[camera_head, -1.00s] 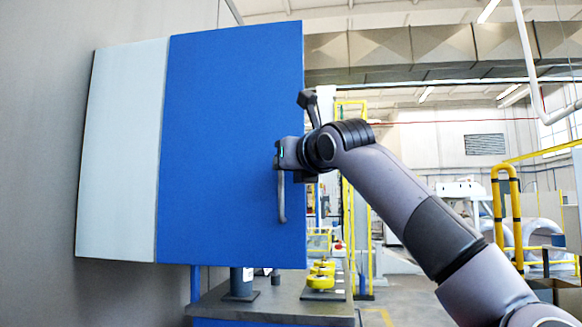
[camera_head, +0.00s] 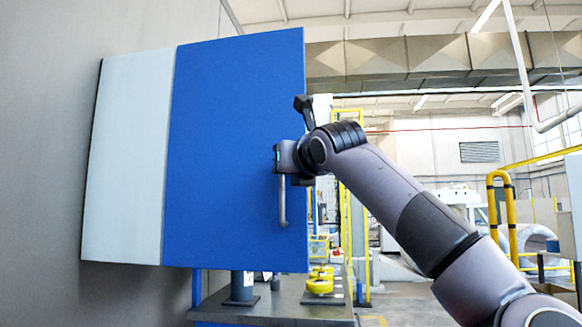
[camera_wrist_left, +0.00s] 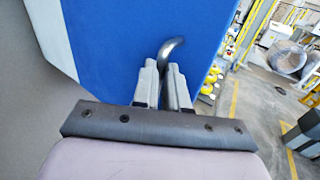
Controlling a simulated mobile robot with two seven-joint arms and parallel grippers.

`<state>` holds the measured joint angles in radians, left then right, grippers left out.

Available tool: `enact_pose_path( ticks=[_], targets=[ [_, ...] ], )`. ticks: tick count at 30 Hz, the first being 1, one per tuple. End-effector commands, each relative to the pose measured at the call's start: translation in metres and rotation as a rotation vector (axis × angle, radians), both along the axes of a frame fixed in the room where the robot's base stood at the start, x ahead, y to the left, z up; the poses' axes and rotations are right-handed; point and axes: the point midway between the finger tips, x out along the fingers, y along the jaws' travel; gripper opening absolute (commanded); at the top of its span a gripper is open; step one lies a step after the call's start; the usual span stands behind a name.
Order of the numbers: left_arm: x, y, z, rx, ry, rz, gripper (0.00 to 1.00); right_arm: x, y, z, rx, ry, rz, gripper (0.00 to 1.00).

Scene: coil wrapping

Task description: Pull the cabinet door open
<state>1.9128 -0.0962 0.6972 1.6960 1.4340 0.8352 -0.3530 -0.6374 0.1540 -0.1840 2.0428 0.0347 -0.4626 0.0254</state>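The cabinet door (camera_head: 235,150) is a flat blue panel with a pale grey panel (camera_head: 125,155) along its left side. A grey metal bar handle (camera_head: 282,208) stands near the door's right edge. My left gripper (camera_head: 280,162) is at the upper part of this handle, its arm coming in from the lower right. In the left wrist view, the two fingers of my left gripper (camera_wrist_left: 164,75) are closed around the handle (camera_wrist_left: 170,47), whose curved end shows above them. The blue door (camera_wrist_left: 130,35) lies behind. My right gripper is not in view.
A grey worktop (camera_head: 275,308) with yellow parts (camera_head: 320,282) lies below the door. A plain grey wall (camera_head: 45,160) is at the left. Yellow rails (camera_head: 507,215) and open floor show at the right.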

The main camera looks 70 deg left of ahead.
Motion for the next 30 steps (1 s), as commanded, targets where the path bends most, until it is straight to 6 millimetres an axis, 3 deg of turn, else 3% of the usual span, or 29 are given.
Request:
enact_pose_path(
  ticks=[1,3,22,30],
  targets=[
    [-0.018,0.002,0.003,0.007,-0.007,0.04,0.22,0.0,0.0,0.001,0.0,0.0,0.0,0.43],
    [-0.018,0.003,0.003,0.006,-0.008,0.04,0.38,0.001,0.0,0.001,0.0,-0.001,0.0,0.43],
    [-0.011,0.002,0.0,0.002,-0.005,0.027,0.38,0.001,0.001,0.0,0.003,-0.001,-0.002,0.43],
    [-0.006,-0.034,0.0,0.006,-0.006,0.025,0.38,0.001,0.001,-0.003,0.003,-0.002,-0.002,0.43]
  ],
)
